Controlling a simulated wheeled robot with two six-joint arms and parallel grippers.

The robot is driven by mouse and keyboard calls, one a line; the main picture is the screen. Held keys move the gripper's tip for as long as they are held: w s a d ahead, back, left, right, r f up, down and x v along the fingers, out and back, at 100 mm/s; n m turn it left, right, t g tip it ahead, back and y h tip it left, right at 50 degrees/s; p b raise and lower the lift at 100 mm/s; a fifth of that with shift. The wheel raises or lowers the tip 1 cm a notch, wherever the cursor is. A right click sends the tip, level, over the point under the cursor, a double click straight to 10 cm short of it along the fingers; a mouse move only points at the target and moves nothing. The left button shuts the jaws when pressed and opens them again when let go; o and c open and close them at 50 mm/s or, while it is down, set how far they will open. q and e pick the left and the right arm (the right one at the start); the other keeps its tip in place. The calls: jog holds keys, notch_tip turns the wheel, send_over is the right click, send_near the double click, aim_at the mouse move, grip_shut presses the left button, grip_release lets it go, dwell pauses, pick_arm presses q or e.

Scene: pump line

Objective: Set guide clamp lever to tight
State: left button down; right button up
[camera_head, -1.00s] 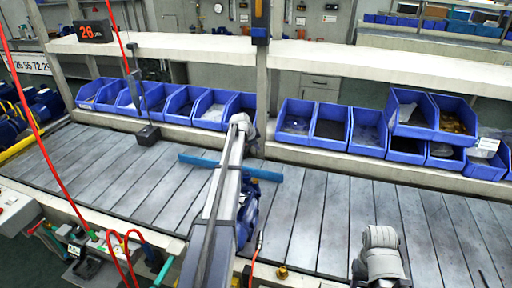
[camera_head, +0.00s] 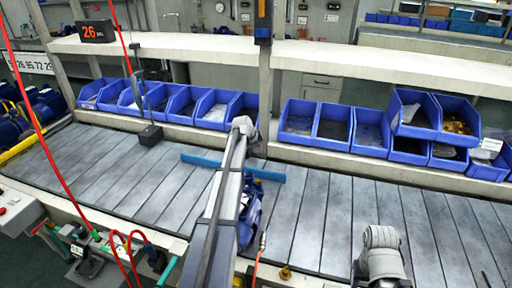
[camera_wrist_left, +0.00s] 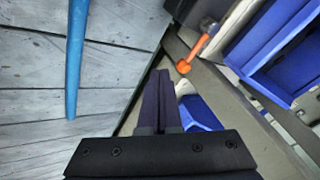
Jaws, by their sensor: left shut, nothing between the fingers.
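An orange lever with a rounded orange end (camera_wrist_left: 184,67) shows in the left wrist view, beside a grey beam; I take it to be the guide clamp lever. My left gripper (camera_wrist_left: 158,74) is shut and empty, its fingertips just left of the orange end, with a small gap in the picture. The blue guide rail (camera_head: 205,162) lies across the slatted conveyor in the head view; it also shows in the left wrist view (camera_wrist_left: 76,60). In the head view my left arm hides part of the rail, and I cannot make out the lever. My right gripper does not show.
Blue bins (camera_head: 334,128) line the ledge behind the conveyor (camera_head: 100,170). A post (camera_head: 265,85) stands close to my left wrist. A blue pump (camera_head: 250,215) sits partly behind my left arm. The conveyor's right side is mostly clear.

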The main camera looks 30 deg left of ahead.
pick_arm(q)
jog(key=d+p+v, duration=0.2)
jog(key=p+v, duration=0.6)
jog(key=v, duration=0.3)
jog(key=shift+s+f, duration=0.2)
jog(key=shift+s, duration=0.1)
jog(key=shift+d, duration=0.1)
jog(key=s+d+f+n+g, duration=0.1)
jog(key=s+d, duration=0.3)
jog(key=d, duration=0.5)
jog(key=s+d+f+g+h, duration=0.1)
jog(key=s+d+g, duration=0.15)
jog(key=d, duration=0.55)
jog(key=s+d+f+n, duration=0.1)
jog(key=s+d, duration=0.4)
jog(key=d, duration=0.4)
jog(key=s+d+n+g+y, duration=0.1)
jog(key=s+d+g, duration=0.1)
jog(key=s+d, duration=0.4)
jog(key=s+d+n+g+y, duration=0.1)
jog(key=s+d, duration=0.6)
jog(key=s, duration=0.7)
jog(key=shift+d+f+n+g, duration=0.2)
jog(key=shift+f+n+g, duration=0.15)
jog(key=shift+n, duration=0.35)
